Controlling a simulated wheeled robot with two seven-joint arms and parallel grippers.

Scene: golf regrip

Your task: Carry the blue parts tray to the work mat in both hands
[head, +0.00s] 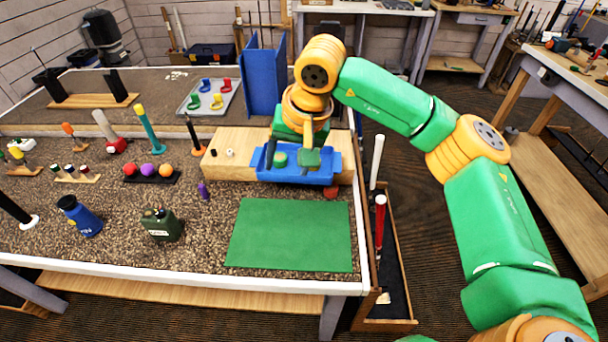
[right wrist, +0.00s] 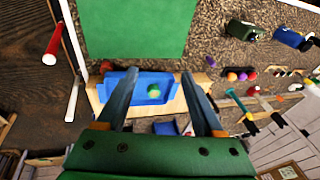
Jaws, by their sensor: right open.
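The blue parts tray (head: 265,173) sits on a light wooden block (head: 232,143) at the table's right side. A green round item (head: 280,159) lies in it. The green work mat (head: 290,235) lies flat and bare in front of the block. My right gripper (head: 303,168) is above the tray and hides part of it. In the right wrist view, its fingers (right wrist: 159,78) are spread apart, with the tray (right wrist: 170,90) visible between and beyond them. I cannot tell whether they touch it. My left gripper is in neither view.
A red ball (head: 331,192) is by the block's front right. A blue upright panel (head: 262,80) stands behind the block. A rack with clubs (head: 380,225) is right of the table.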

